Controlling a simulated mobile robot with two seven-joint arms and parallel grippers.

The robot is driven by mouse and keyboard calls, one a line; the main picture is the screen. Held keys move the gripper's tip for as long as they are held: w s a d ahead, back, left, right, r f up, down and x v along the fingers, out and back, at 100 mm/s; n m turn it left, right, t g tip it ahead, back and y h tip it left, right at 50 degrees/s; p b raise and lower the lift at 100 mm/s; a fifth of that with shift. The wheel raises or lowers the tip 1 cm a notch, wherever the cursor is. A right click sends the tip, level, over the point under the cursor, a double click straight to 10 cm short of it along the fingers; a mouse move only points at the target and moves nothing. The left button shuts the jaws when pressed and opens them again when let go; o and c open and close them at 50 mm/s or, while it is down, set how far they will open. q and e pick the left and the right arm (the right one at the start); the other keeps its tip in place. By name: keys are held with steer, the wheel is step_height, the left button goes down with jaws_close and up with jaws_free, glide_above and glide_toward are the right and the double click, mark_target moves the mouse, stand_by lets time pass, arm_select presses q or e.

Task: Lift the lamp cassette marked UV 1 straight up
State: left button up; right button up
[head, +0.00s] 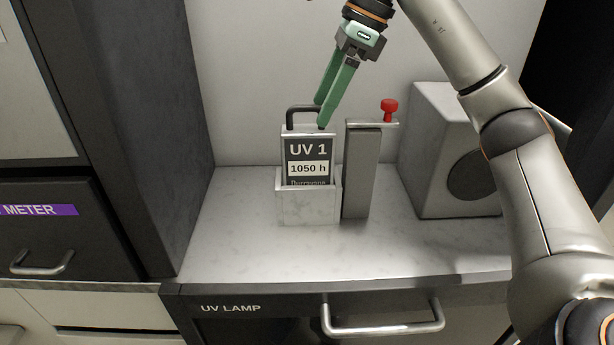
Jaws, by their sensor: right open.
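The lamp cassette marked UV 1 (309,152) stands upright in a pale holder (309,207) on the counter. Its label also reads 1050 h, and its lower part is hidden inside the holder. A dark handle (290,115) arches over its top. My right gripper (321,115) is open, with its green fingers pointing down at the handle's right side. The fingers overlap the handle's right end in the picture; I cannot tell whether they touch it. My left gripper is not in view.
A grey post (361,172) with a red knob (389,108) stands close to the right of the holder. A grey box (440,155) with a round dark opening is further right. A dark cabinet wall (165,120) rises at left. The counter front (240,255) is clear.

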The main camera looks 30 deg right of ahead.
mark_target(311, 129)
steer(key=shift+x, duration=3.75)
jaws_close()
steer(key=shift+r, duration=0.1)
